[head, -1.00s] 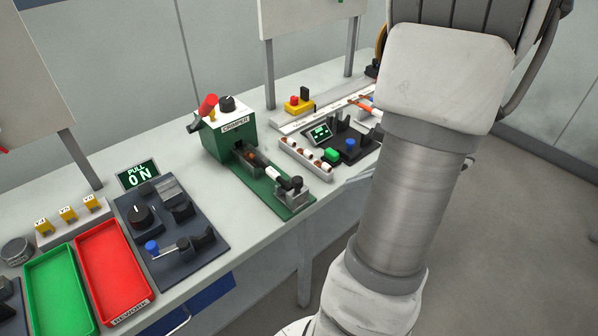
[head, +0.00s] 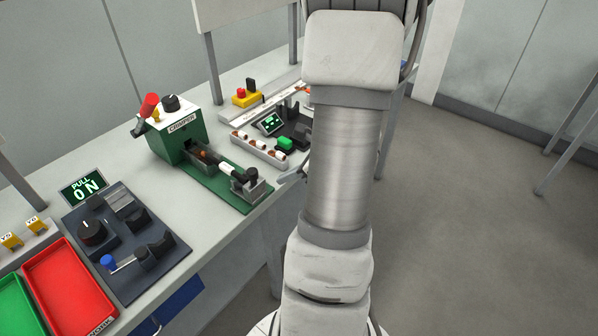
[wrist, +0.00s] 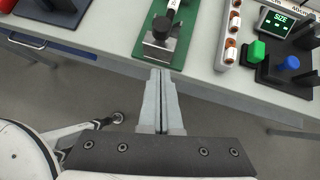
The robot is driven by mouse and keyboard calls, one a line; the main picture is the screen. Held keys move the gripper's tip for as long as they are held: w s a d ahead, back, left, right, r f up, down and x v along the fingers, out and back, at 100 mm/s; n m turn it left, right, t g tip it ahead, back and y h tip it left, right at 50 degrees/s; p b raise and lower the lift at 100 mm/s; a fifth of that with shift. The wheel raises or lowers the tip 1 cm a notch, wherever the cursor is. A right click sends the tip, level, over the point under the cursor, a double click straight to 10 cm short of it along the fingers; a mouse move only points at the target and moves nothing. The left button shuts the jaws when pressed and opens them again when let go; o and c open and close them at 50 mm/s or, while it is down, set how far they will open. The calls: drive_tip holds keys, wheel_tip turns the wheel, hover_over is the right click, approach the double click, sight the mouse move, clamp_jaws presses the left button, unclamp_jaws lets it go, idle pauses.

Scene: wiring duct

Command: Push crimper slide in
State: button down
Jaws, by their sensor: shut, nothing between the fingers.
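The green crimper (head: 186,133) stands on the bench in the head view, with a red-tipped lever and a black knob on top. Its green base plate (head: 208,185) runs toward the front edge of the bench. On it sits the slide (head: 248,186), a metal block with a black knob, with a white and black piece (head: 228,168) behind it. The wrist view shows the slide (wrist: 158,48) near the bench edge. My gripper (wrist: 160,72) is shut and empty, its fingertips just in front of the slide; I cannot tell whether they touch it.
Right of the crimper are a white rack (head: 260,148) of small cylinders and a size device with a green button (wrist: 258,50) and a blue button (wrist: 289,63). Left are a pull tester (head: 118,240) and a red tray (head: 68,287). Open floor lies before the bench.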

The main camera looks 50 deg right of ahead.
drive_tip(key=shift+w+a+f, duration=0.2)
drive_tip(key=shift+w+a, duration=0.05)
drive_tip(key=shift+w, duration=0.6)
drive_tip(key=shift+w+a+f, duration=0.25)
drive_tip(key=shift+w+a, duration=0.05)
drive_tip(key=shift+w, duration=0.6)
drive_tip(key=shift+w+a+f, duration=0.2)
drive_tip(key=shift+w+a, duration=0.05)
drive_tip(key=shift+w, duration=0.6)
approach(224, 167)
drive_tip(key=w+f, duration=0.2)
drive_tip(key=w, duration=0.1)
drive_tip(key=shift+w+r, duration=0.2)
drive_tip(key=shift+r, duration=0.05)
